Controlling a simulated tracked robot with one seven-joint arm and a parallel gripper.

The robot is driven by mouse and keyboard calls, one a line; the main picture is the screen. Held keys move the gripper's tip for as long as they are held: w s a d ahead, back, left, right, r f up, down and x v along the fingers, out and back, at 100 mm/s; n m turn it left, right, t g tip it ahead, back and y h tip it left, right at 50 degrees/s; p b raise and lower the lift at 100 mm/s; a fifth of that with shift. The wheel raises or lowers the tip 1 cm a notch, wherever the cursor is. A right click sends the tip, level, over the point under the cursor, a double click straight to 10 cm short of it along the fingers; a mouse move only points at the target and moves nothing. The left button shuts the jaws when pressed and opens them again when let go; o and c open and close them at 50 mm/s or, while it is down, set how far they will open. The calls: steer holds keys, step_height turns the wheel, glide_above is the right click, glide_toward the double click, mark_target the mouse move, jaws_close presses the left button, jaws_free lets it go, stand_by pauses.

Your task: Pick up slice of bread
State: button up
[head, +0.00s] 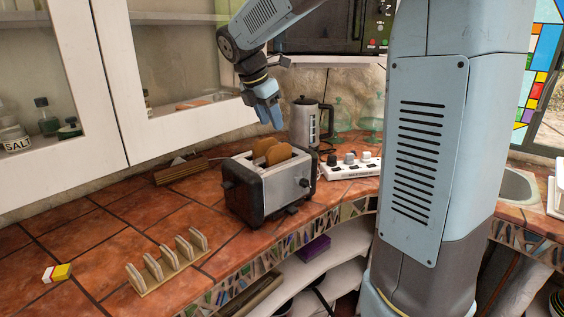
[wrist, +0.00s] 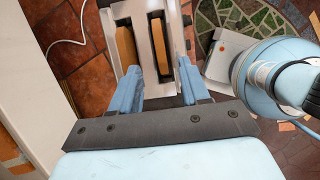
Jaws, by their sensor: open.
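Two brown slices of bread stick up from the slots of a black and silver toaster (head: 262,200) on the counter. In the head view the left slice (head: 265,147) and the right slice (head: 279,155) stand side by side. My gripper (head: 267,118) is above the toaster, pointing down, with a gap to the bread. In the wrist view my gripper (wrist: 158,68) is open and empty. One slice (wrist: 158,45) lines up between its fingers, and the other slice (wrist: 126,47) shows by the left finger. The toaster (wrist: 142,10) shows beneath.
A kettle (head: 304,124) and a white power strip (head: 350,166) stand behind and right of the toaster. A wooden toast rack (head: 165,265) and a small yellow, white and red block (head: 57,273) are front left. Cabinet doors (head: 177,60) hang above. The left counter tiles are mostly clear.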

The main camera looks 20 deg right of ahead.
mark_target(279, 145)
steer(key=x, duration=1)
steer(key=shift+w+a+f, duration=0.15)
steer(key=shift+f, duration=0.2)
steer(key=c, duration=0.7)
